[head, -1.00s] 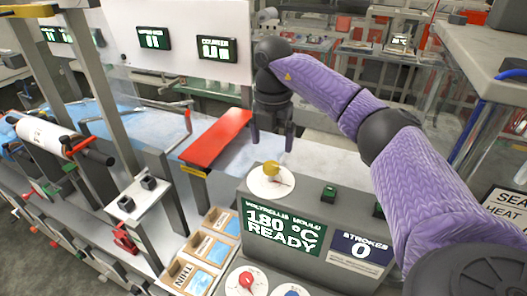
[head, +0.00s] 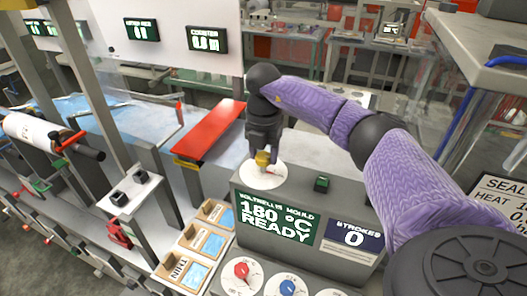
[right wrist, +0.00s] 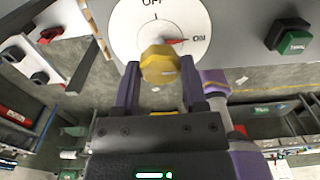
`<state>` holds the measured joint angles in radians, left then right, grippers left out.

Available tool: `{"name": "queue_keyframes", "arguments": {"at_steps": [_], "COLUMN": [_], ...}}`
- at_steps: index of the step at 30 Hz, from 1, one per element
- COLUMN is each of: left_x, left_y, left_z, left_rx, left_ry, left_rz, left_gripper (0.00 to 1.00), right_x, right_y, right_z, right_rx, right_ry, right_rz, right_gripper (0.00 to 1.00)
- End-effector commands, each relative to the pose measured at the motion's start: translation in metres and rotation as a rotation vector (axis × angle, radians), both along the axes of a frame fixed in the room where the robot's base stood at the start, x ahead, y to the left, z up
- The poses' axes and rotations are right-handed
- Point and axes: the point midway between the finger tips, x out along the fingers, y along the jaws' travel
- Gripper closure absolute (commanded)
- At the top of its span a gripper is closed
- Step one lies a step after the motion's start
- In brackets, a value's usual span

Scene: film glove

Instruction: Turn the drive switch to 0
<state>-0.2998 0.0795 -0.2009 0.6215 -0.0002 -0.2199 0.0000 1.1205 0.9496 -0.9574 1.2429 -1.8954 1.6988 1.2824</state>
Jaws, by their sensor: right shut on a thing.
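A yellow knob (head: 263,158) stands on a white round dial (head: 252,174) on top of the grey machine box. In the right wrist view the yellow knob (right wrist: 158,68) sits on the dial (right wrist: 128,22), marked OFF at the top and ON at the right. A red pointer at the knob points to ON. No 0 shows on this dial, and I see no label reading drive. My right gripper (head: 264,150) is shut on the knob from above, with one finger on each side (right wrist: 160,80). My left gripper is not in view.
A green button (head: 321,184) is right of the dial. Dials with a red knob (head: 242,270) and a blue knob (head: 287,287) are below the display (head: 275,220) reading 180 °C READY. A red bar (head: 212,130) lies left of my gripper.

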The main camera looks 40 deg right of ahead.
Motion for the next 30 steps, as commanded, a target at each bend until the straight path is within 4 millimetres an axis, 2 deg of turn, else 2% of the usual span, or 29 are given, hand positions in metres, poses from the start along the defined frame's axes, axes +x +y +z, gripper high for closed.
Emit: {"name": "queue_keyframes", "arguments": {"at_steps": [8, 14, 30], "left_x": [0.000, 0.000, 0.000], "left_y": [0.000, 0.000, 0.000], "left_z": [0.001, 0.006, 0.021], "left_rx": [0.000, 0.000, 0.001], "left_ry": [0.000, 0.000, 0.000], "left_rz": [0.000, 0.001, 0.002], "left_gripper": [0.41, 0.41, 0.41], "right_x": [0.000, 0.000, 0.001], "right_y": [0.000, 0.000, 0.000], "right_z": [0.001, 0.002, 0.002], "right_rx": [0.000, 0.001, 0.001], "right_ry": [0.000, 0.001, -0.003], "right_rz": [0.018, 0.108, 0.597], "right_gripper": [1.00, 1.00, 1.00]}}
